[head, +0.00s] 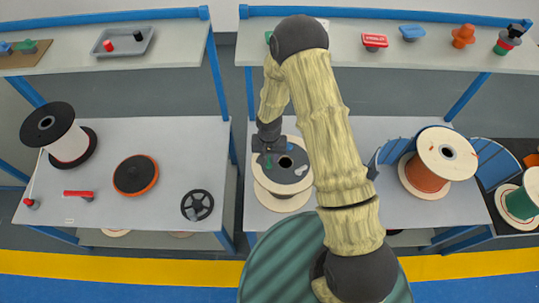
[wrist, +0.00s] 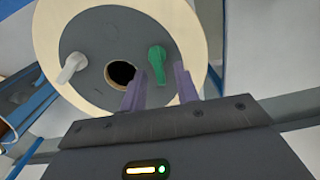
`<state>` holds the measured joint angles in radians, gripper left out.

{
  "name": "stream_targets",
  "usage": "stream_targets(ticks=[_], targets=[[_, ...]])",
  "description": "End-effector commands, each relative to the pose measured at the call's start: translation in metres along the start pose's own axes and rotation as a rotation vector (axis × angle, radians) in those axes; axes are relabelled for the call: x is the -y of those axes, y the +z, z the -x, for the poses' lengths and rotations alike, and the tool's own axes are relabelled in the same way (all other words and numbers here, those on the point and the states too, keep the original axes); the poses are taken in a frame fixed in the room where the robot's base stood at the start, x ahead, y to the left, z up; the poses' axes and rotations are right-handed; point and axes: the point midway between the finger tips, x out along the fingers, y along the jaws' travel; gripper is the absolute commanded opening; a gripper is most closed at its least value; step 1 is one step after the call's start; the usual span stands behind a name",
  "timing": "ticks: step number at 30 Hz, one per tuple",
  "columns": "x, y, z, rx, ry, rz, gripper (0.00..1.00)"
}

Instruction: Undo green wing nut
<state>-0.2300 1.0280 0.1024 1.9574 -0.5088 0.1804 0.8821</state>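The green wing nut (wrist: 157,60) sits on the dark grey disc (wrist: 104,32) of a pale spool, next to the disc's dark centre hole. It also shows in the head view, small and partly covered by my gripper (head: 268,153). A white wing nut (wrist: 72,66) sits on the other side of the hole. In the wrist view my gripper (wrist: 160,76) is open, with its two purple fingers apart. The green wing nut appears between the fingertips, with a gap on both sides. I cannot tell whether the fingers reach its depth.
The pale spool (head: 265,193) stands on the middle table. An orange spool (head: 428,178) with blue panels stands to the right. On the left table are a black-and-white spool (head: 66,142), an orange-rimmed disc (head: 136,175) and a black wheel (head: 197,204). Shelves run behind.

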Motion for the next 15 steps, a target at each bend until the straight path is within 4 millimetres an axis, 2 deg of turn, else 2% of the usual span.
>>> stream_targets(ticks=[5,10,15], targets=[[0.0000,-0.0001,0.0001,0.000,0.000,0.000,0.31],[-0.0001,0.0000,0.0002,0.000,0.000,0.000,0.00],[-0.0001,0.0001,0.0002,0.001,0.000,0.000,0.00]])
